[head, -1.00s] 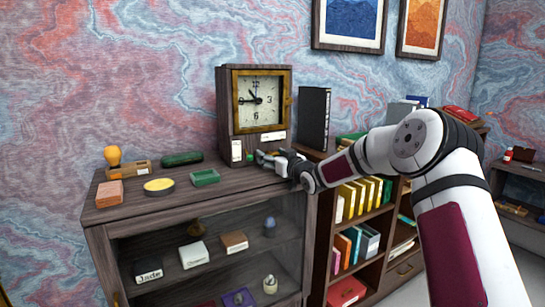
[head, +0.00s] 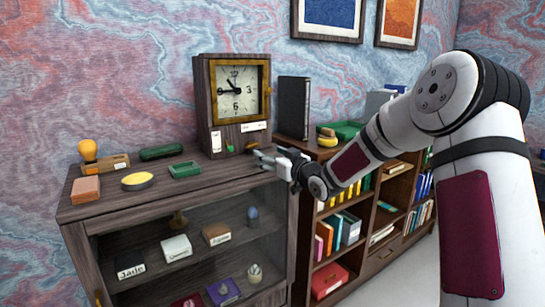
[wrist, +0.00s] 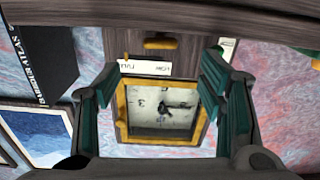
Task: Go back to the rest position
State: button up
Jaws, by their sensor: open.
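My gripper (head: 262,158) is open and empty in the head view, just in front of the lower right of the wooden clock (head: 236,90) and above the front edge of the cabinet top. My arm reaches in from the right. In the wrist view the two teal-padded fingers (wrist: 168,95) stand wide apart. The clock face (wrist: 160,106) shows upside down between them, with nothing held.
The cabinet (head: 110,204) holds a stamp (head: 88,150), an orange block (head: 86,189), a yellow dish (head: 138,181) and a green tray (head: 185,169) on top. A bookcase (head: 330,149) with a black binder (head: 294,107) stands to the right, partly behind my arm.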

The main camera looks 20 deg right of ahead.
jog(key=shift+s+d, duration=0.15)
jog(key=shift+s, duration=0.3)
jog(key=s+r+m+g+h+p, duration=0.1)
jog(key=s+r+g+h+p, duration=0.2)
jog(key=s, duration=1.1)
jog(key=s+r+m+g+h, duration=0.1)
jog(key=s+r+g+h, duration=0.3)
jog(key=s, duration=1)
jog(key=s+a+f+g, duration=0.1)
jog(key=s+g, duration=0.1)
jog(key=s, duration=0.6)
jog(key=s+a+f+m+g+y+p, duration=0.1)
jog(key=s+g, duration=0.1)
jog(key=s, duration=0.7)
jog(key=s+a+f+m+g, duration=0.1)
jog(key=s+g, duration=0.1)
jog(key=s, duration=0.6)
jog(key=shift+s+f+p, duration=0.3)
jog(key=shift+s+p, duration=0.1)
